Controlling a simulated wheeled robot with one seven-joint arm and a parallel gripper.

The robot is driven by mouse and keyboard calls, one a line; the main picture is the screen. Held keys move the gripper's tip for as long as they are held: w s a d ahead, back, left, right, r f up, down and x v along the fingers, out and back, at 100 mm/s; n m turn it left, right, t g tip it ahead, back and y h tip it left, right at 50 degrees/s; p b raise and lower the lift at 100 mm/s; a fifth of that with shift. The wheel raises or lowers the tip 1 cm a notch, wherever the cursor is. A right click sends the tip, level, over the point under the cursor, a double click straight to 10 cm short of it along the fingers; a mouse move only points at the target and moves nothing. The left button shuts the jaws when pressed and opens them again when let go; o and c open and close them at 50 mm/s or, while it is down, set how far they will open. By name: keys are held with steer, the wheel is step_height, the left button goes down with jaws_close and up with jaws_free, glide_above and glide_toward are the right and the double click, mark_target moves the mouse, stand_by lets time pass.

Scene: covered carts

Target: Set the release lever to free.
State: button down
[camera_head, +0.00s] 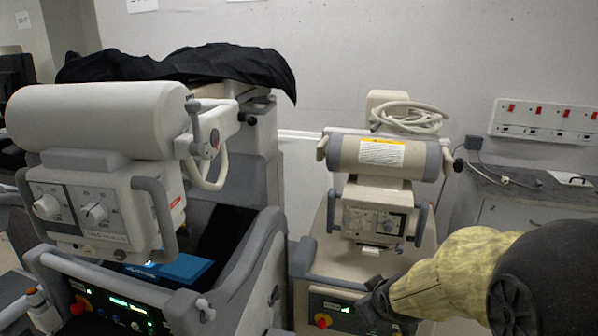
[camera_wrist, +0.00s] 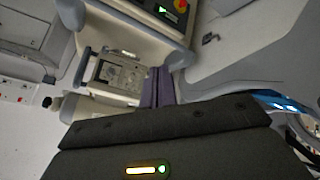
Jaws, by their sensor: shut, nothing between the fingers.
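On the nearer left cart (camera_head: 75,275), a short grey lever with a rounded top (camera_head: 195,112) stands upright at the right end of the white tube head (camera_head: 95,120). No marking is readable on it, so I cannot tell for certain that it is the release lever or which setting it is at. My gripper (camera_head: 372,300) is low in front of the right cart (camera_head: 345,265), well apart from that lever. In the wrist view its fingers (camera_wrist: 158,80) are shut and empty, in front of the right cart's control box (camera_wrist: 120,75).
The left cart has a control box with two dials (camera_head: 72,208), a grey side handle (camera_head: 156,215) and a blue box (camera_head: 180,270) below. A black cloth (camera_head: 185,63) lies behind. A coiled cable (camera_head: 410,115) tops the right cart. A counter (camera_head: 510,185) stands at right.

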steer(key=s+f+m+g, duration=0.3)
steer(key=s, duration=0.4)
steer(key=s+f+m+g, duration=0.3)
steer(key=s, duration=0.4)
steer(key=shift+s+d, duration=0.2)
steer(key=shift+s, duration=0.1)
steer(key=shift+w, duration=0.1)
steer(key=shift+w+a, duration=0.15)
steer(key=shift+a, duration=0.05)
steer(key=shift+a, duration=0.1)
